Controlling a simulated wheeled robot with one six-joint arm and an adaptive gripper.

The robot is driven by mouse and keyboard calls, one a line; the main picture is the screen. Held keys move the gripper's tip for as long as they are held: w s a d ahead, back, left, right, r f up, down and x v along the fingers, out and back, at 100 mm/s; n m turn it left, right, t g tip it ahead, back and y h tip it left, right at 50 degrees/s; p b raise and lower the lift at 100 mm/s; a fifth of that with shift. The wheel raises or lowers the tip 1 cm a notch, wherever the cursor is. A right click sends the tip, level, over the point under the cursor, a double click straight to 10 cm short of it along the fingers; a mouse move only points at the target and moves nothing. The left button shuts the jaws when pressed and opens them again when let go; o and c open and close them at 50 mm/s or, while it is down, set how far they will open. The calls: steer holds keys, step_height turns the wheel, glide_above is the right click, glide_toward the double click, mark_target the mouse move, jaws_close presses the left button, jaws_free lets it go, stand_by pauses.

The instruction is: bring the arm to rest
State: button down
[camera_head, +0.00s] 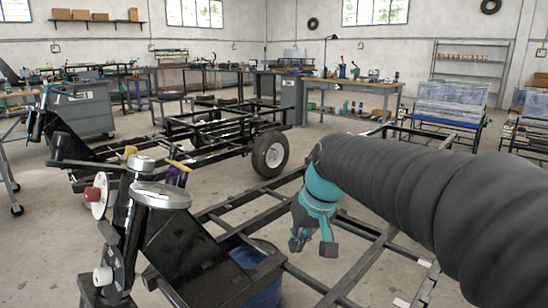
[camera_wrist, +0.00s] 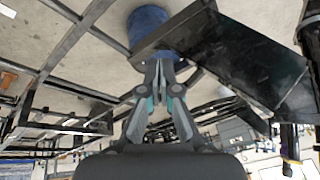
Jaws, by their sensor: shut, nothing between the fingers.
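My arm comes in from the right of the head view, in a black ribbed sleeve with a teal wrist. My gripper (camera_head: 312,243) hangs at its end, pointing down over the black frame of metal bars (camera_head: 350,270). In the wrist view, my gripper (camera_wrist: 159,70) has its fingers drawn together with nothing held. A blue cylindrical drum (camera_wrist: 150,25) and a dark flat panel (camera_wrist: 240,60) lie beyond the fingertips there. Whether the gripper touches the frame cannot be told.
An upright assembly with a shiny metal disc (camera_head: 160,195) stands at the front left, beside a black panel (camera_head: 180,250). A wheeled chassis (camera_head: 215,130) is behind. Workbenches (camera_head: 360,90) line the back. Open floor (camera_head: 300,150) lies between.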

steer(key=s+d+f+h, duration=0.1)
steer(key=s+d+f, duration=0.1)
steer(key=s, duration=0.4)
steer(key=s+d+f+m+t+h, duration=0.1)
steer(key=s+d+f, duration=0.1)
steer(key=s+d, duration=0.3)
steer(key=s+d+f+m+t, duration=0.1)
steer(key=s+d+f, duration=0.1)
steer(key=s, duration=0.6)
steer(key=shift+d+f+h, duration=0.25)
steer(key=shift+d+h, duration=0.15)
steer(key=shift+d, duration=0.5)
